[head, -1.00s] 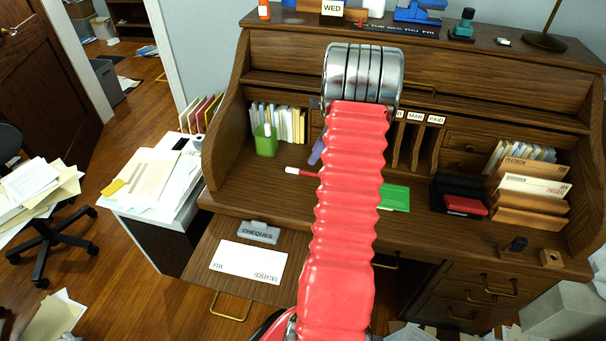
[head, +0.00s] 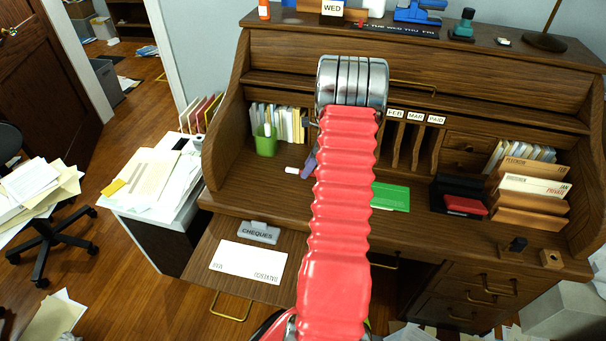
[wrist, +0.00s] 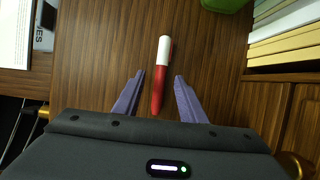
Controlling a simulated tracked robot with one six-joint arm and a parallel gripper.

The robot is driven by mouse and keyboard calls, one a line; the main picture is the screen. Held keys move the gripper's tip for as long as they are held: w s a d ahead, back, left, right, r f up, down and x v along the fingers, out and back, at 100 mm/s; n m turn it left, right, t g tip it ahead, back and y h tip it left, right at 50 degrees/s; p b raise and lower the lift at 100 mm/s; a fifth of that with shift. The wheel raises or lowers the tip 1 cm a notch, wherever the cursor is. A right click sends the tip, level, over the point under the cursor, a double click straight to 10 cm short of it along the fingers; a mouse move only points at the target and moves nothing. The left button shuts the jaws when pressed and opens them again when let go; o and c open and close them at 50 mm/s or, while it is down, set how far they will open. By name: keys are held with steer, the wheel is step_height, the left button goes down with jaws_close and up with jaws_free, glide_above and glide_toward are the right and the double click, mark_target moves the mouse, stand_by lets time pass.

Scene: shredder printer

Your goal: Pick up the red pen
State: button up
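The red pen (wrist: 157,92) has a red body and a white end and lies on the wooden desk top. In the wrist view its red part lies between my two spread purple fingers, with a gap on each side. Its white end points away from my gripper (wrist: 159,76), which is open and empty. In the head view only the pen's white end (head: 292,170) clearly shows, beside a purple finger (head: 310,162). My red arm covers much of the gripper there. I cannot tell how high the fingers are above the desk.
A green cup (head: 266,142) and a row of upright papers (head: 287,124) stand behind the pen. A green booklet (head: 391,197) lies right of my arm. A pulled-out board holds a white envelope (head: 247,263) and a grey CHEQUES block (head: 259,232).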

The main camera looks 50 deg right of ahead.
steer(key=shift+x, duration=0.75)
steer(key=shift+c, duration=0.5)
jaws_close()
